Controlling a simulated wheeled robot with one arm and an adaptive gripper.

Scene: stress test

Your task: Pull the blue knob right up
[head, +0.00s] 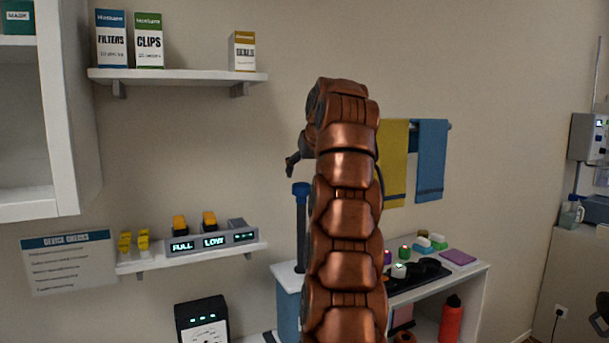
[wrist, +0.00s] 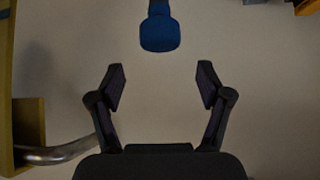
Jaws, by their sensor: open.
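The blue knob (head: 301,188) tops a dark upright rod that stands at the left end of the white bench. In the wrist view the blue knob (wrist: 160,34) lies beyond my fingertips, centred between them and apart from them. My gripper (wrist: 162,78) is open and empty in the wrist view. In the head view my gripper (head: 291,166) shows only in part, just above and slightly left of the knob. My copper arm hides the rest of it.
The white bench (head: 460,272) carries several small coloured blocks and a dark tray. Yellow and blue towels (head: 431,160) hang behind my arm. A shelf with display units (head: 213,241) is at the left, and a red bottle (head: 451,318) stands below the bench top.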

